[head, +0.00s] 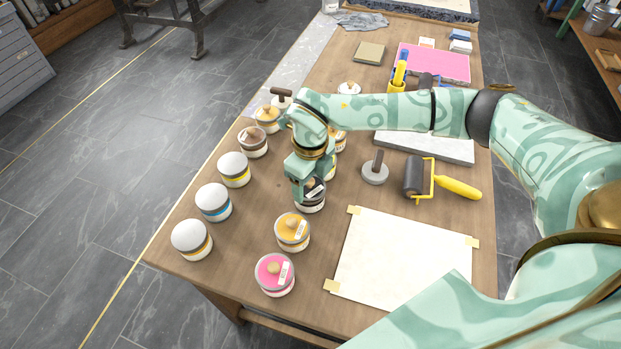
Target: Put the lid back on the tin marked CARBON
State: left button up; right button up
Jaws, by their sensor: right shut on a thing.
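A dark-topped tin (311,204) with a small pale label stands near the middle of the table. The label is too small to read, so I cannot tell whether it says CARBON. My right gripper (303,195) points down right over this tin. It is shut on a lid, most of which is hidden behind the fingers. I cannot tell whether the lid touches the tin's rim. My left gripper is not in view.
A yellow-topped tin (293,231) and a pink-topped tin (274,273) stand in front. White-topped tins (213,201) line the left edge. A grey disc with a handle (375,172), a roller (414,176) and a taped sheet (400,255) lie to the right.

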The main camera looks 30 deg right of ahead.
jog(key=o, duration=1.2)
jog(key=shift+r+p, duration=3.05)
jog(key=shift+r, duration=0.5)
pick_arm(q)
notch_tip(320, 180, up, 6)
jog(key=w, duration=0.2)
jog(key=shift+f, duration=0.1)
pick_arm(e)
jog(key=shift+f, duration=0.1)
grip_shut()
